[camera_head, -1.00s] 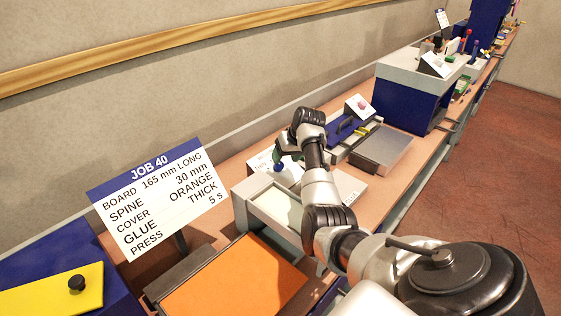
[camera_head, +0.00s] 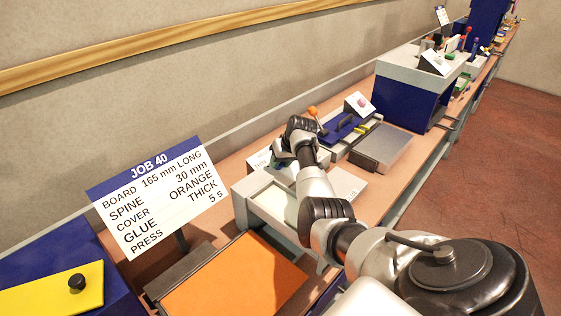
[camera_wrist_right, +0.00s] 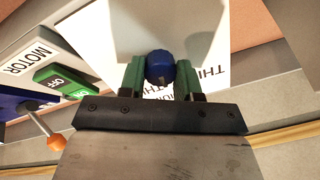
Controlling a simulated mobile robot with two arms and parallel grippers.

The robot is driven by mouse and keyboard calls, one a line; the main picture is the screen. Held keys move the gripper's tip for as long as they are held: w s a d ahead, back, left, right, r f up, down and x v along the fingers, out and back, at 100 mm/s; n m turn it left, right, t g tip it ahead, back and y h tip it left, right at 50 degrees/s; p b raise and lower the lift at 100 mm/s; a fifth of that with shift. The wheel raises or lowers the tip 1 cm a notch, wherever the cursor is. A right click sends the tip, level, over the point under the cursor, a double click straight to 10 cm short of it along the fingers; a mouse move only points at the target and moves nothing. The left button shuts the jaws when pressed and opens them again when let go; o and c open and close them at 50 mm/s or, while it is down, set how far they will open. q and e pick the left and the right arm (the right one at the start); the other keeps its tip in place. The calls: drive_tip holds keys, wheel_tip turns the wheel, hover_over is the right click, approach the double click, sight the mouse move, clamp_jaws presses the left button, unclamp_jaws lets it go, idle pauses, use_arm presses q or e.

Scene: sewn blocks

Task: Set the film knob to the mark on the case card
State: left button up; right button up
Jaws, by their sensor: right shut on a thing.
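The case card (camera_head: 160,198), headed JOB 40, stands at the left in the head view and reads GLUE THICK, among other lines. In the right wrist view, the blue film knob (camera_wrist_right: 160,66) sits between the green fingers of my right gripper (camera_wrist_right: 160,78), which is shut on it. The white dial card (camera_wrist_right: 205,70) under the knob carries words, partly hidden by the fingers; one begins with THI. In the head view my right gripper (camera_head: 284,158) is at the glue station, and the knob is hidden by my wrist. My left gripper is out of view.
An orange sheet (camera_head: 235,283) lies in front of the glue station. A yellow plate (camera_head: 50,290) with a black knob is at the lower left.

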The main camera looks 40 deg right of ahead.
drive_tip(key=shift+c, duration=0.2)
drive_tip(key=shift+r+m+p, duration=0.15)
drive_tip(key=shift+m+p, duration=0.55)
drive_tip(key=m+p, duration=0.2)
drive_tip(key=m, duration=0.1)
drive_tip(key=m+p, duration=0.2)
drive_tip(key=m, duration=0.1)
drive_tip(key=shift+m, duration=0.4)
drive_tip(key=shift+s+m+p, duration=0.1)
drive_tip(key=shift+m+p, duration=0.6)
drive_tip(key=shift+m, duration=0.9)
drive_tip(key=shift+f+m, duration=0.2)
drive_tip(key=shift+m, duration=0.1)
drive_tip(key=o, duration=0.9)
drive_tip(key=shift+o, duration=0.2)
